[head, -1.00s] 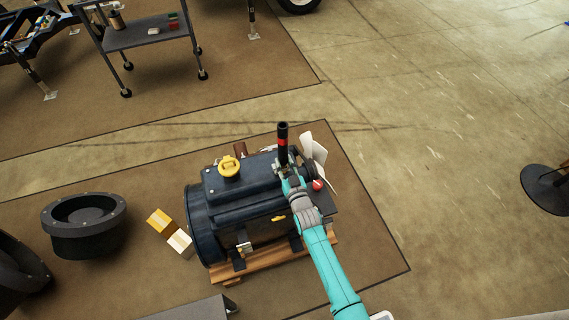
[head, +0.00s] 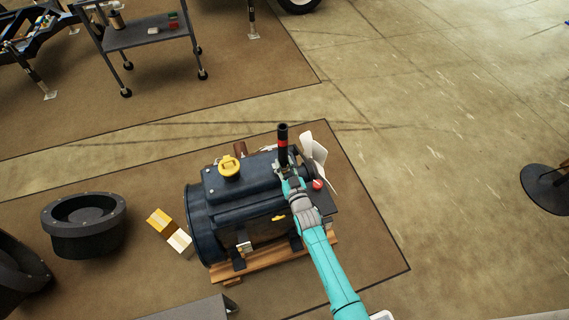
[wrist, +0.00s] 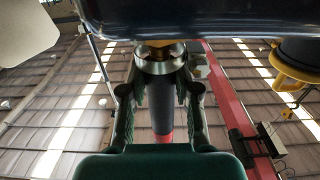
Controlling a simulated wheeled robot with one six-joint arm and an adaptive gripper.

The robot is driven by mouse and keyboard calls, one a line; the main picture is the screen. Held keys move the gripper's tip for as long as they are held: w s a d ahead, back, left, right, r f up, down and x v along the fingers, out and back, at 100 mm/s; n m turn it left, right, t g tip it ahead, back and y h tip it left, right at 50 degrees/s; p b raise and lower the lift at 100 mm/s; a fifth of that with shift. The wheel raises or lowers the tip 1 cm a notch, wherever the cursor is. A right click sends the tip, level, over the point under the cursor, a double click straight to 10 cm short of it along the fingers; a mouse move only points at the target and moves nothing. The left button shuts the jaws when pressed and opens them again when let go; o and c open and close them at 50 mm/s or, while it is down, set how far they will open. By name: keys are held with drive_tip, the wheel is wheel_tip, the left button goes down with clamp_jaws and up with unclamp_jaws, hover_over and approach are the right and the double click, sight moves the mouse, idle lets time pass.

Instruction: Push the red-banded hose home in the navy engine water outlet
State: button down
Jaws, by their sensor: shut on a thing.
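The black hose (head: 283,134) with a red band stands nearly upright above the navy engine (head: 222,186) in the head view. My gripper (head: 286,173) is shut on the hose low down, below the red band, at the engine's fan end. In the wrist view the hose (wrist: 160,105) runs between both fingers, with its red band (wrist: 166,137) near the palm. A metal ring (wrist: 160,59) with a brass-coloured part sits at the hose's end, against the navy engine body (wrist: 180,18). How deep the hose sits in the outlet is hidden.
A yellow cap (head: 229,167) stands on the engine top, and a white fan (head: 316,160) is just right of the hose. The engine rests on a wooden pallet (head: 262,266). Yellow and white boxes (head: 160,221) lie left. The concrete floor at right is mostly clear.

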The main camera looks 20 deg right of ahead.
sight(284, 152)
drive_tip(key=shift+s+f, duration=0.15)
drive_tip(key=shift+f, duration=0.3)
idle(0.7)
drive_tip(key=shift+r, duration=0.15)
drive_tip(key=shift+r, duration=1.15)
wheel_tip(284, 152, up, 6)
drive_tip(key=shift+f, duration=0.1)
drive_tip(key=s+f, duration=1.3)
drive_tip(key=s, duration=0.1)
drive_tip(key=w+r, duration=0.8)
drive_tip(key=w, duration=0.1)
drive_tip(key=w+r, duration=0.5)
drive_tip(key=shift+w, duration=0.15)
drive_tip(key=shift+f, duration=0.1)
drive_tip(key=shift+f, duration=2.85)
